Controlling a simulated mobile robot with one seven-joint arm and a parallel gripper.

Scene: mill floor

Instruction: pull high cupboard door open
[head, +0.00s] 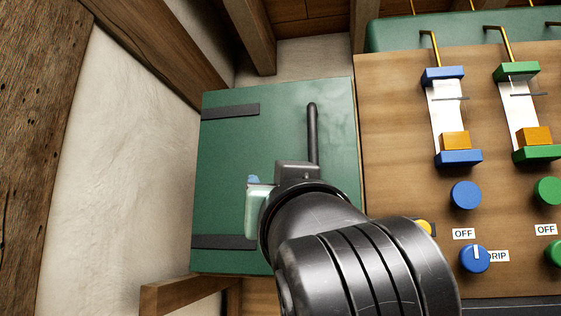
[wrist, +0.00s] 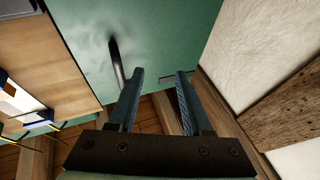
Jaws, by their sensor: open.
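The green cupboard door (head: 240,150) is in the middle of the head view, with dark hinge straps (head: 230,111) on its left side. It looks shut. A dark upright bar handle (head: 312,125) is near its right edge; my gripper hides its lower end. My gripper (head: 297,170) is in front of the door at the handle's lower part. In the wrist view my gripper (wrist: 161,74) is open, and nothing shows between its fingers. The handle (wrist: 115,62) there lies just outside the left finger, near the tip. I cannot tell whether they touch.
A wooden panel (head: 400,120) with blue and green fittings and knobs stands right of the door. A plaster wall (head: 115,140) and timber post are at the left. A wooden beam (head: 190,290) runs below the door. Ceiling beams (head: 250,35) are above.

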